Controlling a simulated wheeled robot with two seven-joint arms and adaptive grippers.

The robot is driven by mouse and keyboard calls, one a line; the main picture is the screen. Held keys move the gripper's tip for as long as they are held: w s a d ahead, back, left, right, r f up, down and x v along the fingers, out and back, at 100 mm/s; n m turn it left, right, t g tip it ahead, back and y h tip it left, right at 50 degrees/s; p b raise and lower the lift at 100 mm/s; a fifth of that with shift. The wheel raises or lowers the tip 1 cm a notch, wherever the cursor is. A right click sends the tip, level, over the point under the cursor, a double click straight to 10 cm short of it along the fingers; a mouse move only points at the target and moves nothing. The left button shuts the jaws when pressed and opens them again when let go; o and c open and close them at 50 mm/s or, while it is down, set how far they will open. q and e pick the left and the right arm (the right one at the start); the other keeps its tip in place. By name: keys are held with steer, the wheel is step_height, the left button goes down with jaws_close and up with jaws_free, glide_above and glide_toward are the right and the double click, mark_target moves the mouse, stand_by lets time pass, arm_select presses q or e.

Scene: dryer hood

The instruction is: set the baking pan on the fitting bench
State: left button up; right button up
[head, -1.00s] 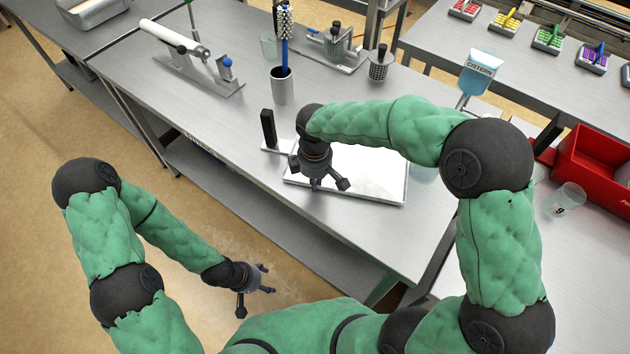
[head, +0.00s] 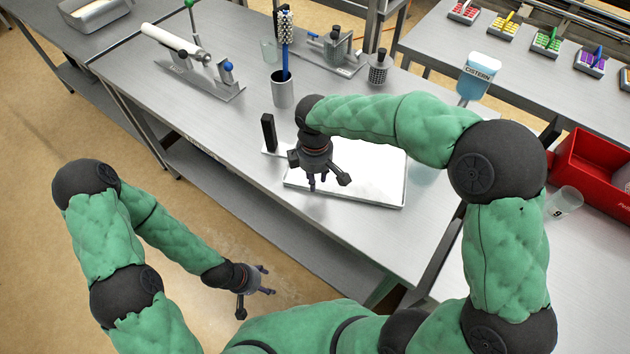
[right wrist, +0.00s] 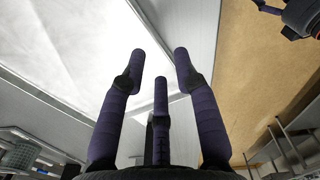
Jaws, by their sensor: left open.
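A shallow, pale flat tray with a thin grey rim (head: 375,190) lies on the steel bench (head: 225,165); it looks like the baking pan. My right gripper (head: 326,186) is above its left part, pointing down, fingers apart and empty. In the right wrist view the fingers (right wrist: 160,65) are spread, with the tray's white surface (right wrist: 65,50) and straight edge beyond them; they appear clear of it. My left gripper (head: 268,281) is open and empty, low over the floor in front of the bench.
A black upright block on a plate (head: 268,132) stands just left of the tray. A red bin (head: 590,165) and clear cup (head: 565,200) are at right. A metal pan (head: 95,12) sits far left.

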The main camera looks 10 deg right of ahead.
arm_select(q)
step_height(320, 180, up, 2)
steer(key=shift+r+p, duration=0.1)
steer(key=shift+p, duration=0.75)
arm_select(e)
step_height(320, 180, up, 8)
steer(key=shift+r, duration=0.2)
arm_select(q)
steer(key=shift+s, duration=0.15)
arm_select(e)
steer(key=shift+s+f, duration=0.1)
steer(key=shift+s, duration=0.05)
